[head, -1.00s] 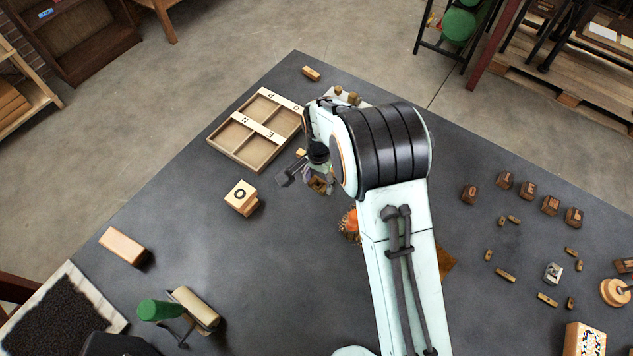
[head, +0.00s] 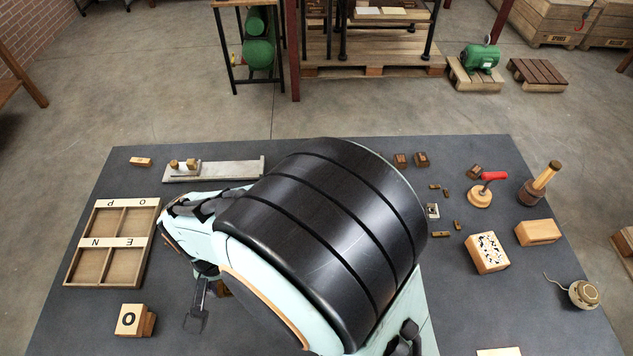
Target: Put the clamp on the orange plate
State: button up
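My gripper (head: 199,306) points down at the left of my arm, with one dark finger showing over the table. Most of the gripper is behind my own arm links, so its opening and anything in it are hidden. A brown bit (head: 223,288) shows just right of that finger, partly covered; I cannot tell what it is. A small metal block with a dark slot (head: 432,210) stands on the table right of my arm; I cannot tell whether it is the clamp. No orange plate can be made out; my arm covers the middle of the table.
A divided wooden tray (head: 69,283) lies at the left, with a letter O block (head: 130,320) in front. A grey metal bar (head: 240,171) lies at the back.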

jog(key=shift+f+n, duration=0.15)
jog(key=shift+n, duration=0.35)
jog(key=w+d+f+m, duration=0.2)
jog(key=w+d+m, duration=0.15)
jog(key=d, duration=1.05)
jog(key=w+d+f+m, duration=0.1)
jog(key=w+d+m, duration=0.25)
jog(key=d, duration=1.15)
jog(key=s+d+m, duration=0.5)
jog(key=s+d, duration=0.3)
jog(key=d, duration=0.5)
jog(key=s+d+f+m, duration=0.1)
jog(key=s+d+m, duration=0.1)
jog(key=s, duration=0.3)
jog(key=s+d+f+m, duration=0.2)
jog(key=s+d+m, duration=0.1)
jog(key=s, duration=0.2)
jog(key=s+d+f+m, duration=0.2)
jog(key=s+m, duration=0.1)
jog(key=s, duration=0.3)
jog(key=shift+d, duration=0.35)
jog(key=shift+w+f, duration=0.1)
jog(key=shift+f, duration=1.95)
